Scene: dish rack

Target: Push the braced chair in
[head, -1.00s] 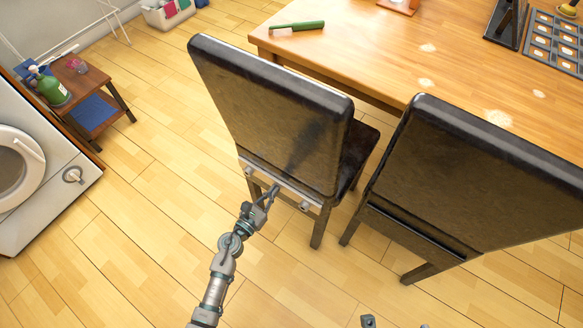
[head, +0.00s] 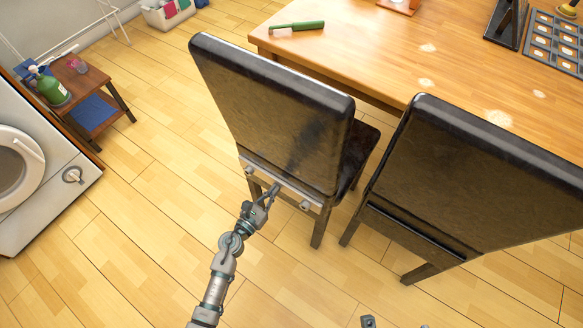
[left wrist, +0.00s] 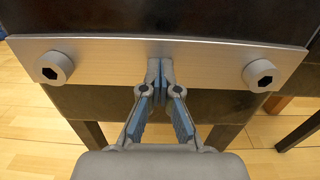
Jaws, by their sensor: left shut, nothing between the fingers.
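The braced chair (head: 270,110) is dark, with a tall padded back turned towards me, and stands near the table's left end. A metal brace plate (head: 285,187) with a bolt at each end crosses the bottom of its back; the plate fills the upper part of the left wrist view (left wrist: 110,62). My left gripper (head: 272,190) is shut and empty. In the left wrist view its fingertips (left wrist: 160,65) are together in front of the plate's middle, touching or very near it; I cannot tell which. My right gripper is not recognisable.
A second dark chair (head: 470,170) stands close on the right, without a visible plate. The wooden table (head: 370,50) lies beyond both chairs, with a green-handled object (head: 297,26) on it. A washing machine (head: 40,180) and small shelf (head: 88,80) are at left. Floor between is clear.

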